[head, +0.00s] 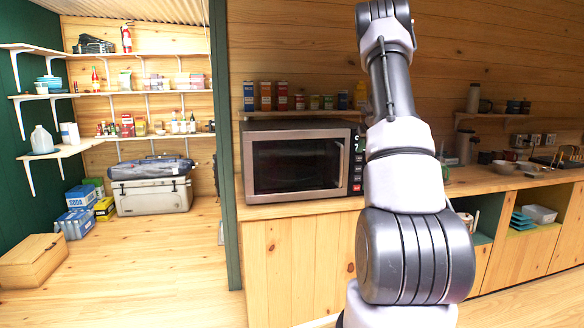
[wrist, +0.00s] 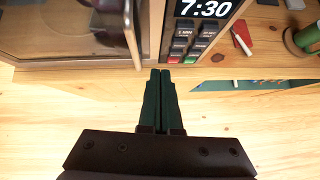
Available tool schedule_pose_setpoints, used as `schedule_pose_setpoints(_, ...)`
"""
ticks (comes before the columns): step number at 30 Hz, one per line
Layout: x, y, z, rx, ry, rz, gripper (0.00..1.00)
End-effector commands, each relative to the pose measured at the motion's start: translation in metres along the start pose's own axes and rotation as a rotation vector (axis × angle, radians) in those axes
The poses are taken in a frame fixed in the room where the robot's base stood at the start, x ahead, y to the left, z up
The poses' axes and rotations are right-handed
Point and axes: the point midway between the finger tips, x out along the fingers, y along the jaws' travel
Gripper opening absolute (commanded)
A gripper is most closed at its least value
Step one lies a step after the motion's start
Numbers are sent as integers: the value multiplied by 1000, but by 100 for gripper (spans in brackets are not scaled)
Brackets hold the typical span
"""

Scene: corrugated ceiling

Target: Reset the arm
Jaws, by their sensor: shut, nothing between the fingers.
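My arm rises tall in the middle right of the head view, partly in front of the counter; its upper end leaves the top of the picture. My gripper (wrist: 159,76) shows in the wrist view with its two dark fingers together and nothing between them. The fingertips show just below the microwave's front edge in that view. The microwave (head: 297,165) stands on the wooden counter with its door shut in the head view. In the wrist view its keypad (wrist: 193,38) and a clock reading 7:30 are close to the fingertips.
The wooden counter (head: 480,182) runs right, with mugs, bowls and utensils at its far end. A spice shelf (head: 300,113) hangs above the microwave. A green post (head: 226,150) stands left of the counter. Open floor (head: 150,260) lies at left, with a cooler (head: 150,196) and boxes behind.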

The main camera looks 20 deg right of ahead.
Motion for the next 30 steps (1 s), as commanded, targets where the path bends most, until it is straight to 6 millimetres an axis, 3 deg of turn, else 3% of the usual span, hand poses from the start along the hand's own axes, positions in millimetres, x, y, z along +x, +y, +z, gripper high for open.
schedule_pose_setpoints(5,-9,5,8,45,-25,-3,0)
schedule_pose_setpoints(8,-36,21,33,197,-102,-12,0)
schedule_pose_setpoints(13,-123,58,76,705,-289,-5,0)
schedule_pose_setpoints(17,-193,84,78,1151,-379,27,0)
schedule_pose_setpoints(20,-241,104,61,1498,-402,57,0)
schedule_pose_setpoints(23,-284,126,29,1839,-380,81,0)
schedule_pose_setpoints(26,-322,153,-14,2174,-313,86,0)
schedule_pose_setpoints(30,-367,197,-87,2619,-137,39,0)
